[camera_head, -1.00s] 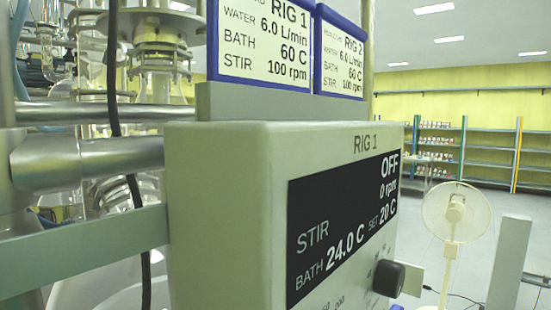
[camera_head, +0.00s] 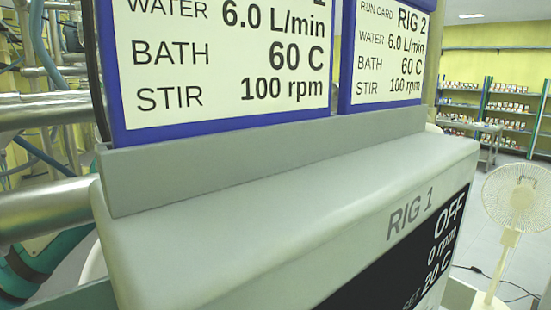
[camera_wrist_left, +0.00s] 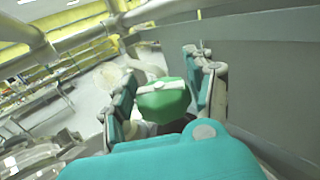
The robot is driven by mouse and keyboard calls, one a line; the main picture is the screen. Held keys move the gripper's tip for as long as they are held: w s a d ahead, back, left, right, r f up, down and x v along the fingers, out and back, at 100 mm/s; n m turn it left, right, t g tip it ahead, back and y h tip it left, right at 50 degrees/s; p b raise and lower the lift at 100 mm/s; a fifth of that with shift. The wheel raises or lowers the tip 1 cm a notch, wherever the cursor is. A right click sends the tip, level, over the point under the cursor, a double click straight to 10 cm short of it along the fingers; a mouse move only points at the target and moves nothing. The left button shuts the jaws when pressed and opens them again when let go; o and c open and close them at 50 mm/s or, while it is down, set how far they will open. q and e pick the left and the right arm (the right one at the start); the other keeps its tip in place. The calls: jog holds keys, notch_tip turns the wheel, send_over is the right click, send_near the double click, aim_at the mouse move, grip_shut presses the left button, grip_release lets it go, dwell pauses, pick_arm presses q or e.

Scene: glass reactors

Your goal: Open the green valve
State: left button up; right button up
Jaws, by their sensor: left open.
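The green valve (camera_wrist_left: 165,98) shows in the left wrist view as a rounded green knob with a pale bar across its top. My left gripper (camera_wrist_left: 162,80) has teal fingers that stand apart, one on each side of the valve. The valve sits between the open fingers; I cannot tell whether either finger touches it. The teal palm hides what is below the valve. In the head view the valve is not visible. My right gripper is in neither view.
The RIG 1 control box (camera_head: 290,215) fills much of the head view, its display reading OFF and 0 rpm. Two blue-framed run cards (camera_head: 225,60) stand on it. Metal pipes (camera_head: 45,205) run at left. A white fan (camera_head: 515,200) and shelves (camera_head: 485,105) stand at right.

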pick_arm(q)
jog(key=shift+d+r+p, duration=0.1)
jog(key=shift+d+p, duration=0.35)
jog(key=shift+d, duration=1.05)
jog(key=shift+a, duration=0.1)
jog(key=c, duration=0.4)
jog(key=shift+d, duration=0.2)
jog(key=c, duration=0.7)
jog(key=shift+a, duration=0.1)
grip_shut()
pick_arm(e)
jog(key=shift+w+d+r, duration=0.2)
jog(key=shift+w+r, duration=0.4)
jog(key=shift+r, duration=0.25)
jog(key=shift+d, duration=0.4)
